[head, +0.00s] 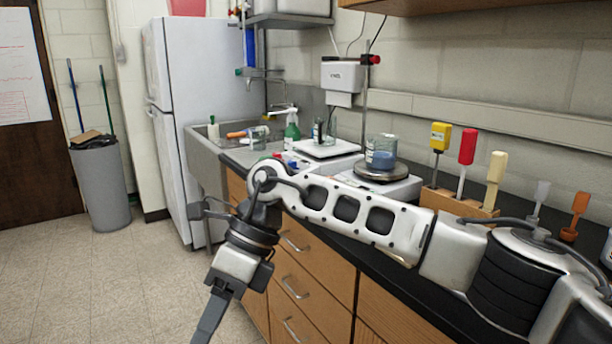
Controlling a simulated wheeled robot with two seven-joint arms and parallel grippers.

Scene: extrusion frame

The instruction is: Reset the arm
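My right arm (365,218) comes in from the right, reaches left across the front of the counter and bends down at its wrist. My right gripper (211,317) hangs over the floor in front of the drawers and points down at the bottom of the head view. One dark finger shows side-on and runs to the frame's lower edge. The other finger cannot be made out, so its opening is unclear. No object shows at it. My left gripper is not in view.
The black counter (590,275) holds a beaker with blue contents (381,152) on a hot plate and a wooden rack (455,203) with coloured-handled tools. A sink (205,140), a white fridge (205,90) and a grey bin (100,187) stand further left. The floor (90,285) at left is clear.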

